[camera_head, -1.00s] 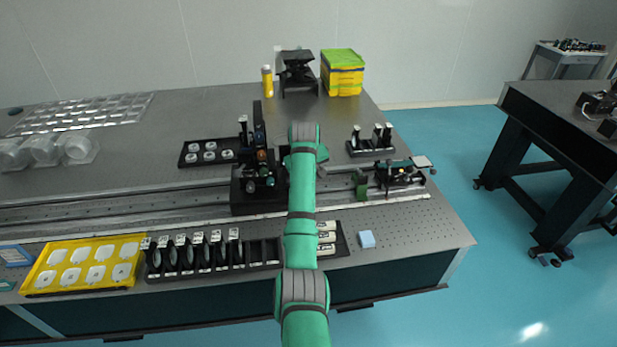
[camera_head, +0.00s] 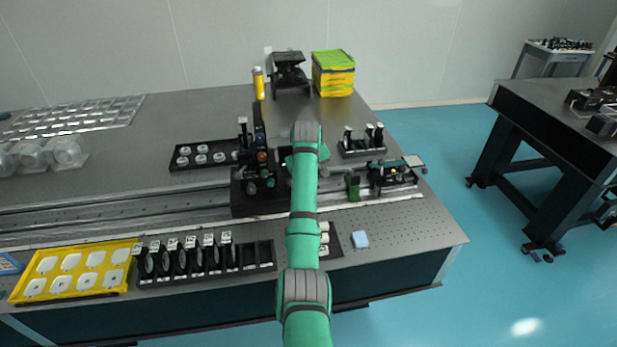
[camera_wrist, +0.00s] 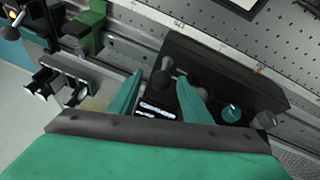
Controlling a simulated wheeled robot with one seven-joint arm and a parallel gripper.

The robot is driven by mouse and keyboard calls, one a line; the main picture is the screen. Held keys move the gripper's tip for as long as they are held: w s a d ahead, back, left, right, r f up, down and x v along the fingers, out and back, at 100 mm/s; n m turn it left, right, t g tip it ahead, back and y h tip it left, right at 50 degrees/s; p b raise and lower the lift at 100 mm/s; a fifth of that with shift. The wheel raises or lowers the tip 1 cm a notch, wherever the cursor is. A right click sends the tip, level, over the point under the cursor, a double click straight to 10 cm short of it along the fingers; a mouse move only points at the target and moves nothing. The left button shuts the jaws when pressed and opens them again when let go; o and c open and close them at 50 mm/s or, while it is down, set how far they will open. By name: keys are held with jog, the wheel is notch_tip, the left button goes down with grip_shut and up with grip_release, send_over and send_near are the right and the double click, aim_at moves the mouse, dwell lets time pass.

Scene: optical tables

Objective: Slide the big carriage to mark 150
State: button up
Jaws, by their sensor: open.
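The big carriage (camera_head: 241,197) is a black block with a tall plate and knobs, sitting on the long rail (camera_head: 140,207). In the wrist view the carriage (camera_wrist: 225,72) is a dark block beside a pale scale strip (camera_wrist: 180,22) whose numbers are too small to read surely. A small orange mark (camera_wrist: 258,70) shows at the strip near the carriage. My gripper (camera_wrist: 158,85) is open, its two green fingers at the carriage on either side of a dark part with a white label. Contact cannot be told. In the head view my arm hides the gripper's fingers.
A green holder (camera_head: 353,186) and a smaller carriage (camera_head: 395,176) stand farther right on the rail. A lens rack (camera_head: 205,258) and yellow tray (camera_head: 72,270) lie in front. A black tray (camera_head: 203,155) and a component rack (camera_head: 362,142) stand behind.

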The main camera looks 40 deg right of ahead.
jog(key=v, duration=1)
jog(key=shift+a+r, duration=0.25)
jog(key=shift+r, duration=0.1)
dwell(0.3)
